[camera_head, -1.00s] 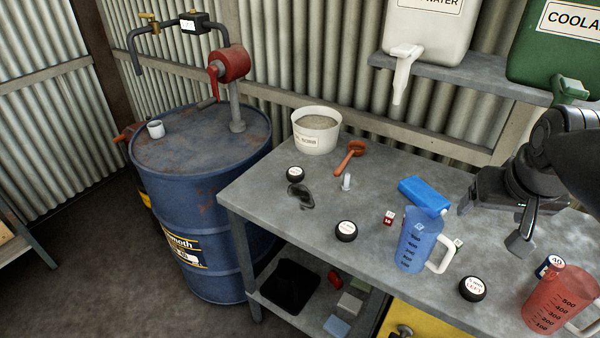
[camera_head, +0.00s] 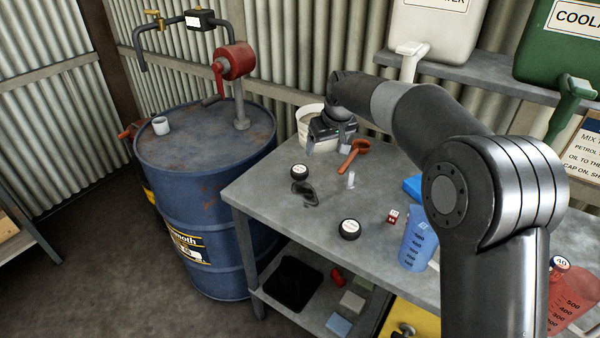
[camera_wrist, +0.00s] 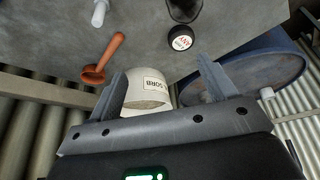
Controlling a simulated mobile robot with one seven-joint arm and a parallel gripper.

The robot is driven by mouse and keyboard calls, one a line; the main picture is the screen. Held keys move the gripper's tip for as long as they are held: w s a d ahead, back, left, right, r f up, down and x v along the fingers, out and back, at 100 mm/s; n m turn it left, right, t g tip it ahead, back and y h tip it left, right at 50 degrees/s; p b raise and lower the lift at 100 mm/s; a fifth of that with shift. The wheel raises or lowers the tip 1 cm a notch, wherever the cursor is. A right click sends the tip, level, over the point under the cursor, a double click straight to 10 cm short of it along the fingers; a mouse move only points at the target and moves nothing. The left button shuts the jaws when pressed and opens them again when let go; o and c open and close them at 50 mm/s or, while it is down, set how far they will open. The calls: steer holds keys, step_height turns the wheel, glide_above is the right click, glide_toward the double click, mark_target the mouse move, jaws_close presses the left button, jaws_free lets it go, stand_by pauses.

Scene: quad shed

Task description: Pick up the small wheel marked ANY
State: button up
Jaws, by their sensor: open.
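A small black wheel (camera_head: 299,171) with a white top lies on the left part of the grey bench. In the wrist view the same wheel (camera_wrist: 180,38) shows red lettering that seems to read ANY. A similar black wheel (camera_head: 349,229) with a white top lies nearer the bench's front edge; its marking is too small to read. My gripper (camera_head: 328,142) is at the back left of the bench, by the white tub (camera_head: 305,122), behind the first wheel. Its jaws (camera_wrist: 160,78) are apart, with nothing gripped. The wheel is beyond the fingertips in the wrist view.
A dark object (camera_head: 304,193) lies just in front of the first wheel. An orange scoop (camera_head: 355,154) and a small whitish piece (camera_head: 350,180) are to its right. A blue drum (camera_head: 200,190) stands left of the bench. My arm hides much of the bench's right side.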

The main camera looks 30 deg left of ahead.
glide_toward(300, 169)
steer(key=d+r, duration=0.1)
steer(key=r, duration=0.1)
steer(key=shift+n+g, duration=0.3)
steer(key=shift+n, duration=0.1)
steer(key=x, duration=0.5)
steer(key=shift+s+d+f, duration=0.1)
steer(key=shift+s, duration=0.15)
steer(key=shift+w+a+x, duration=0.15)
steer(key=shift+x, duration=1.3)
steer(key=shift+w+a+x, duration=0.1)
steer(key=shift+w+x, duration=0.1)
steer(key=shift+x, duration=1.25)
steer(key=shift+c, duration=0.5)
steer(key=shift+r, duration=0.25)
steer(key=c, duration=1)
